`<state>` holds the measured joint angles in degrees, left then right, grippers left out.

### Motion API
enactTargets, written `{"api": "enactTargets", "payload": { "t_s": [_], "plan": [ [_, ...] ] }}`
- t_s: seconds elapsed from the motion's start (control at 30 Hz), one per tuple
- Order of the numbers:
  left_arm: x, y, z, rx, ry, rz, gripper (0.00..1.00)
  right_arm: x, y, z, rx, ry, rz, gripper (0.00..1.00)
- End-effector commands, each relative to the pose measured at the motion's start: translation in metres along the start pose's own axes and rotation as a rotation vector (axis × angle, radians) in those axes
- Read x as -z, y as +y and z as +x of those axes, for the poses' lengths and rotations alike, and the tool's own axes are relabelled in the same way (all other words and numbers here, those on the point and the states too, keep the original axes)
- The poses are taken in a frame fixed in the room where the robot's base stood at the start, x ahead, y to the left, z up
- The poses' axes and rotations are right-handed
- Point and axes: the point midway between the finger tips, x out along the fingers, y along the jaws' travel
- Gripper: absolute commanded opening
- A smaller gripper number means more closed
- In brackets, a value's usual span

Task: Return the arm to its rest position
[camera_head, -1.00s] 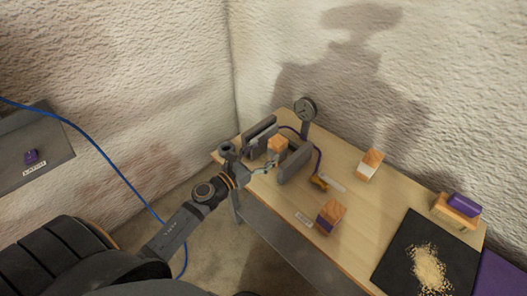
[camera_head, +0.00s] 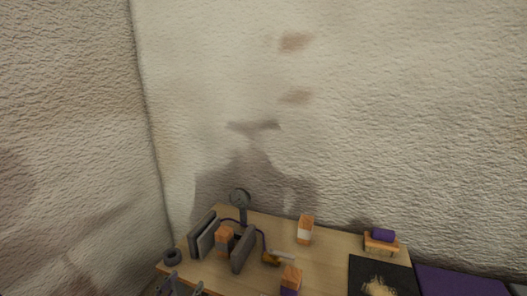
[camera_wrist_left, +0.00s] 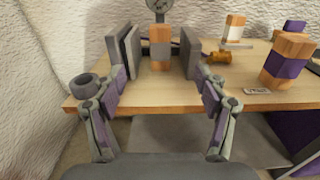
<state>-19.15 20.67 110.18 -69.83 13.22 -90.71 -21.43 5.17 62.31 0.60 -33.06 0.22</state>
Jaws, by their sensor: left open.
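My left gripper (camera_wrist_left: 161,100) is open and empty in the left wrist view, its two fingers spread wide in front of the table's near edge. In the head view only a part of it (camera_head: 180,288) shows at the bottom edge. Beyond the fingers, a wooden block with a grey band (camera_wrist_left: 160,45) stands between grey upright plates (camera_wrist_left: 192,50); it also shows in the head view (camera_head: 224,240). The fingers do not touch the block. My right gripper is not in view.
On the wooden table (camera_head: 325,262) are a dial gauge (camera_head: 241,199), a white-banded block (camera_head: 305,229), a purple-banded block (camera_head: 290,281), a grey ring (camera_head: 172,257) and a brush-like tool (camera_head: 277,258). At right are a black mat (camera_head: 362,270) with shavings and a purple roll on a wooden stand (camera_head: 381,241). Rough walls stand behind.

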Motion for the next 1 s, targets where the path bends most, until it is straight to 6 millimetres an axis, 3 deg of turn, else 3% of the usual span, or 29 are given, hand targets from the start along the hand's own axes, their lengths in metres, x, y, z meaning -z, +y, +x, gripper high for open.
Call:
{"api": "enactTargets", "payload": {
  "t_s": [0.37, 0.57, 0.67, 0.8, 0.9, 1.0],
  "plan": [
    [0.066, 0.039, -0.014, -0.197, 0.058, -0.48, 0.73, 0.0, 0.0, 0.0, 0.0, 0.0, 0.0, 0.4],
    [0.131, 0.064, -0.037, -0.396, 0.084, -0.881, 0.73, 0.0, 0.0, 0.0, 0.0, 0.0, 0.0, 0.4],
    [0.174, 0.073, -0.057, -0.534, 0.088, -1.12, 0.73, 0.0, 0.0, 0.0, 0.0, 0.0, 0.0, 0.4],
    [0.255, 0.077, -0.105, -0.821, 0.065, -1.529, 0.73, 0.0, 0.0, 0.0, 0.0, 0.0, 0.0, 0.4],
    [0.321, 0.064, -0.154, -1.103, 0.004, -1.849, 0.73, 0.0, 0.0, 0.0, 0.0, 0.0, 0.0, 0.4],
    [0.372, 0.041, -0.201, -1.371, -0.085, -2.086, 0.73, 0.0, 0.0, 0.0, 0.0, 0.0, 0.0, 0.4]
  ]
}}
